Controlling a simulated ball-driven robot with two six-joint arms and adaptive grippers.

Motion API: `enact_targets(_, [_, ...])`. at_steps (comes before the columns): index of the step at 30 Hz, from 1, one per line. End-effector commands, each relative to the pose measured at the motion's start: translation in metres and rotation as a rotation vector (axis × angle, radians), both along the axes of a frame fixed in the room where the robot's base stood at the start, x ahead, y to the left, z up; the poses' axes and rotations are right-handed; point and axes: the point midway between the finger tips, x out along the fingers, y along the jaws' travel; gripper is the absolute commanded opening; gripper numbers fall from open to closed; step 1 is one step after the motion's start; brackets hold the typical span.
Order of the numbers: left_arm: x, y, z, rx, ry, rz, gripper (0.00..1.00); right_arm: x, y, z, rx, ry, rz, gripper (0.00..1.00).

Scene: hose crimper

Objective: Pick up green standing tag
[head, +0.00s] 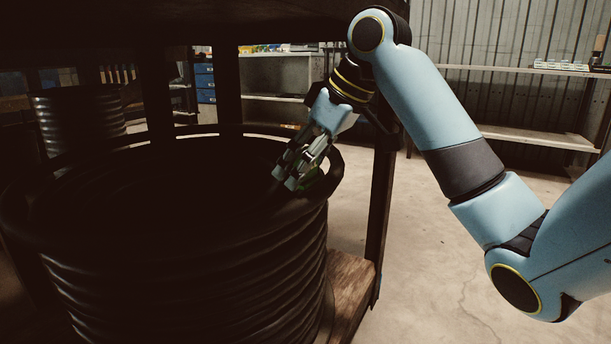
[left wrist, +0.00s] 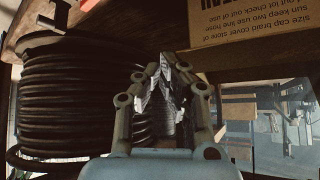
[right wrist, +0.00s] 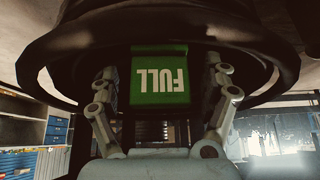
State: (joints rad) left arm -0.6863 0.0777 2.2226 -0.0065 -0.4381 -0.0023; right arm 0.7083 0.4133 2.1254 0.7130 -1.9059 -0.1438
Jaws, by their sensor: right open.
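The green tag (right wrist: 158,80) reads "FULL" in white letters, upside down in the right wrist view. It is at the black hose coil rim. My right gripper (head: 291,180) is open, with one finger on each side of the tag in the right wrist view. I cannot tell whether the fingers touch it. In the head view the gripper hides most of the tag at the coil's right edge. My left gripper (left wrist: 166,66) shows only in the left wrist view. Its fingers lean close together, and I cannot tell whether they meet.
The large black hose coil (head: 190,265) stands on a wooden shelf (head: 350,285) beside a dark upright post (head: 382,200). The left wrist view shows another hose coil (left wrist: 75,105) and a cardboard box (left wrist: 250,22) on a wooden board. Open floor (head: 440,270) lies to the right.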

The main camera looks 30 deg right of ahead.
Motion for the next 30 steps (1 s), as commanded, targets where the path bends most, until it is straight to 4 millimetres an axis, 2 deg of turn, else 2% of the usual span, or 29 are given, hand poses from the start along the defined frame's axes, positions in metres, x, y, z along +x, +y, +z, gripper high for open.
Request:
enact_targets(8, [-0.0002, -0.0002, -0.0006, 0.000, -0.014, -0.001, 0.00, 0.0007, 0.0003, -0.0004, -0.001, 0.000, 0.000, 0.81])
enact_targets(20, [-0.0002, -0.0002, -0.0007, -0.001, -0.013, -0.001, 0.00, 0.0006, 0.0002, -0.0005, 0.000, 0.000, 0.000, 0.32])
enact_targets(30, [-0.0006, -0.0001, 0.0001, 0.000, -0.007, 0.000, 0.00, 0.0006, 0.0002, 0.0011, 0.000, -0.001, 0.000, 0.30])
